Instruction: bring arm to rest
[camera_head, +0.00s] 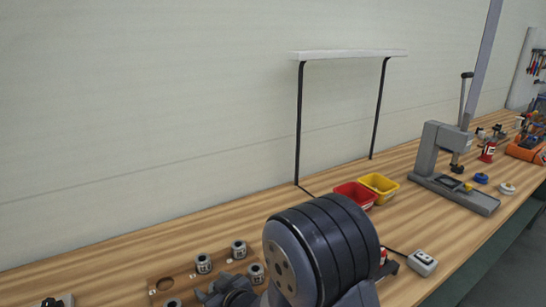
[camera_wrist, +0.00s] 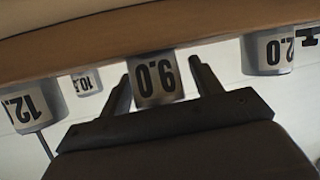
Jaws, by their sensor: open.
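My arm fills the lower middle of the head view, and my gripper (camera_head: 226,291) shows at its end, partly hidden, low beside a wooden rack (camera_head: 155,270). In the wrist view my gripper (camera_wrist: 164,82) is open, with its two dark fingers apart. A grey cylinder with a label that looks like 9.0 (camera_wrist: 154,78) appears in the gap between the fingers. I cannot tell whether it stands between them or just beyond. No finger clearly touches it.
More labelled cylinders stand left (camera_wrist: 31,110) and right (camera_wrist: 267,53). The rack holds several grey cylinders (camera_head: 204,263). Red (camera_head: 354,194) and yellow (camera_head: 379,186) bins, a shelf stand (camera_head: 299,120), a lever press (camera_head: 428,150) and a grey switch box (camera_head: 422,263) share the bench.

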